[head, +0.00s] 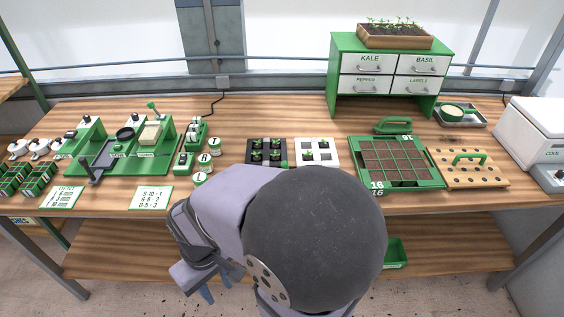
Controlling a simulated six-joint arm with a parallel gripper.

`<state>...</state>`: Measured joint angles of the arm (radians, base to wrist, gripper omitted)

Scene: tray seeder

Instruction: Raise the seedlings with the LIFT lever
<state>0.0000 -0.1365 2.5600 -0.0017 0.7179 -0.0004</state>
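My gripper (216,289) hangs low in front of the bench's front edge, left of my arm's big dark joint. Its two blue fingertips show apart with nothing between them. A black tray (252,160) with several small green seedlings sits mid-bench. A white tray (332,150) with green seedlings sits beside it on the right. My arm covers the area just in front of both trays. A lever with a green knob (151,105) stands up at the back of the green machine (118,164) on the left. No LIFT label is readable, so I cannot tell which lever it is.
A green-framed seed tray (394,182) and a wooden dibber board (478,180) with a green handle lie right of centre. Small labelled jars (204,160) stand left of the black tray. A drawer cabinet (334,76) is at the back. White cards (151,197) lie near the front edge.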

